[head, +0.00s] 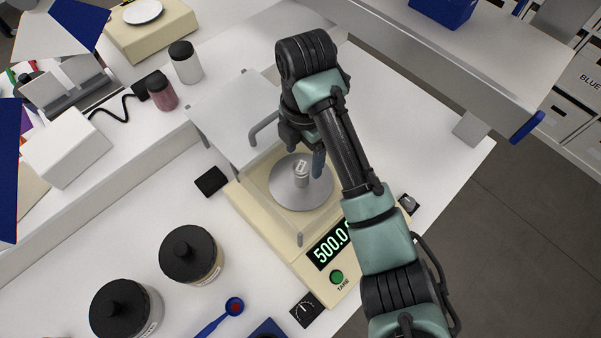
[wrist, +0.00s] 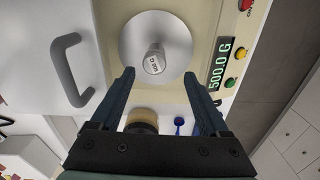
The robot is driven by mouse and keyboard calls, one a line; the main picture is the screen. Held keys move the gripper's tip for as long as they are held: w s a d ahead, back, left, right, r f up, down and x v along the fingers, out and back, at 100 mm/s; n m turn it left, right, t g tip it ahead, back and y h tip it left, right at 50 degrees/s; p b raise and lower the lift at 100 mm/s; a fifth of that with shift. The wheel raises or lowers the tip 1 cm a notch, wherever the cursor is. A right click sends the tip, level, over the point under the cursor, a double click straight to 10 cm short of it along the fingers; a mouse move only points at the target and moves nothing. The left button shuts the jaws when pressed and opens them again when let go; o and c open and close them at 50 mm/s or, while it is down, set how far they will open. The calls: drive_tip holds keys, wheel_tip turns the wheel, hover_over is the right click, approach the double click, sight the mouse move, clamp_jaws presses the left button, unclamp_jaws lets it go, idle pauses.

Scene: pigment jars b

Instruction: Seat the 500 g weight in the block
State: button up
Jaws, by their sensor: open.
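The 500 g weight (head: 301,174) is a small silver cylinder standing on the round metal pan (head: 290,197) of a cream balance (head: 283,246). The balance display (head: 332,246) reads 500.0. In the wrist view the weight (wrist: 154,62) shows its marked top, with the pan (wrist: 133,41) around it. My gripper (head: 305,158) is over the pan, close to the weight. In the wrist view my gripper (wrist: 158,76) is open, its fingers apart and the weight seen beyond and between their tips, not gripped. I cannot make out the block for certain in either view.
Two black-lidded jars (head: 191,255) (head: 125,308) and a blue spoon (head: 220,318) lie lower left. Smaller jars (head: 186,62) (head: 161,91) stand at the back left. A metal-edged shelf (head: 440,75) is at upper right.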

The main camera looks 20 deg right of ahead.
sight(301, 166)
drive_tip(key=shift+w+a+f+b, duration=0.15)
drive_tip(key=shift+f+b, duration=1)
drive_tip(key=shift+f, duration=0.75)
drive_tip(key=shift+w+f+p, duration=0.2)
drive_tip(key=shift+f+p, duration=0.4)
drive_tip(key=shift+f, duration=1.3)
clamp_jaws()
drive_tip(key=shift+w+r, duration=0.1)
